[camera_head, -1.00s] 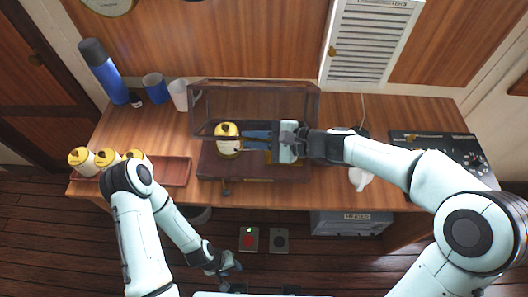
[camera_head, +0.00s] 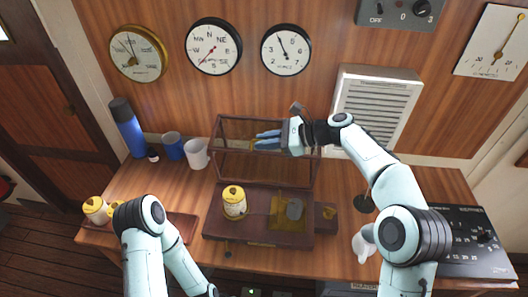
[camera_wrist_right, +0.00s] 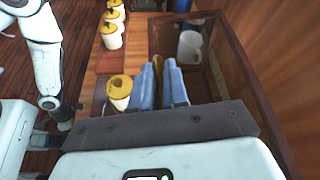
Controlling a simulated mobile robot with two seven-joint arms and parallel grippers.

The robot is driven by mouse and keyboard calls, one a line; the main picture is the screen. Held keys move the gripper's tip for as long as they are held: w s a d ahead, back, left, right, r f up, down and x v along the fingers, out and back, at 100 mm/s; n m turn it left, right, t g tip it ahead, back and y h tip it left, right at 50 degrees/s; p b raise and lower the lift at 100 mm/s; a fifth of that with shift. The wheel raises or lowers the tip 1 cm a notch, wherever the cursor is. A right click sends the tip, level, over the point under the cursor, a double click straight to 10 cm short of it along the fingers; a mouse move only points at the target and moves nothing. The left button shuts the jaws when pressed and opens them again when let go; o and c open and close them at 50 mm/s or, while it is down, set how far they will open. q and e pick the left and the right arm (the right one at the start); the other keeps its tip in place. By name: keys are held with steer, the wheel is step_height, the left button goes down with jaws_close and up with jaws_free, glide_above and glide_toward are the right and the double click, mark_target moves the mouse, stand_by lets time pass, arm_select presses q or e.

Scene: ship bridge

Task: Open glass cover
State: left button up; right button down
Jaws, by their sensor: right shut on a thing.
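The glass cover (camera_head: 268,167) is a clear box with a dark wooden frame. It is tilted up on its back side above the dark wooden base (camera_head: 222,226), which is uncovered at the front. My right gripper (camera_head: 267,139) is at the cover's raised edge, its blue fingers shut on a small gold handle (camera_wrist_right: 157,68). The cover's frame (camera_wrist_right: 152,42) also shows in the right wrist view. My left arm hangs low at the left; its hand is out of the head view, and its dark end (camera_wrist_right: 64,118) is small and unclear in the right wrist view.
A yellow-lidded jar (camera_head: 235,204) and a gold plate (camera_head: 284,211) are on the base. A white cup (camera_head: 196,154), blue cup (camera_head: 173,147) and blue bottle (camera_head: 127,126) stand left of the cover.

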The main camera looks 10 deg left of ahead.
steer(key=shift+w+f, duration=0.15)
steer(key=shift+w, duration=0.65)
steer(key=shift+w+f, duration=0.1)
steer(key=shift+w, duration=0.7)
steer(key=c, duration=1.2)
jaws_free()
steer(key=shift+r, duration=0.1)
steer(key=shift+d+r, duration=0.1)
steer(key=shift+d, duration=0.1)
steer(key=v, duration=1.3)
steer(key=shift+w+d, duration=0.1)
steer(key=shift+w, duration=0.05)
